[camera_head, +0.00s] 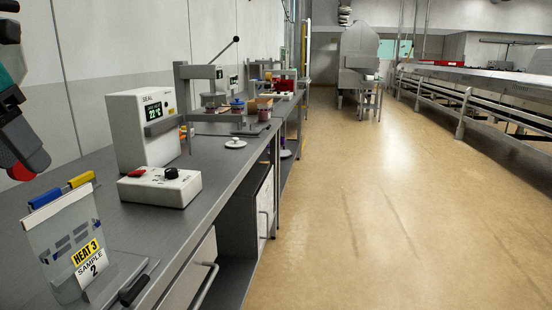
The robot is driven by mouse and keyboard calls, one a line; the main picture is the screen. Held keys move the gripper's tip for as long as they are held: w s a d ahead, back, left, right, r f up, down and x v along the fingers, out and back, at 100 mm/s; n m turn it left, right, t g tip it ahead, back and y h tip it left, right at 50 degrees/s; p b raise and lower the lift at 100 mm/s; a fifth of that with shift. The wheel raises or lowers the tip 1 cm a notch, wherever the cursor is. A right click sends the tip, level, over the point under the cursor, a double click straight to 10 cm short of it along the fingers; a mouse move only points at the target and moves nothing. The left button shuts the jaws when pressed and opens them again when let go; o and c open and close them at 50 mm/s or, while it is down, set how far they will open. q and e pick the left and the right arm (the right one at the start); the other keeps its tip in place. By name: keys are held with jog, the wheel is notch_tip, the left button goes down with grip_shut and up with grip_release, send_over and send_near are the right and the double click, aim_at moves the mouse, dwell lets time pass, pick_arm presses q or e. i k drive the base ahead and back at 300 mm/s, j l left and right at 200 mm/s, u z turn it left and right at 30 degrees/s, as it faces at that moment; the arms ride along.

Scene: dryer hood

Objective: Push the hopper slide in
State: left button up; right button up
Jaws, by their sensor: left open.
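I cannot pick out the hopper slide for certain in the head view. A large grey metal hood-like machine (358,50) stands far off at the back, too small to show a slide on it. My left gripper (24,160) is at the left edge, above the near end of the bench, dark with red parts and partly cut off by the frame. It is open, touches nothing that I can see and is far from the machine. My right gripper is not in view.
A grey bench (215,205) runs along the left wall. It carries a white SEAL unit (143,128), a control box (160,188), a lever press (207,85) and a clear sample stand (70,240). A metal conveyor (480,85) lines the right. The tan floor (370,200) between is clear.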

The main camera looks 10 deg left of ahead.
aim_at(112, 284)
jog(key=k+l, duration=0.35)
jog(key=l, duration=0.15)
jog(key=k+l, duration=0.35)
jog(key=l, duration=0.15)
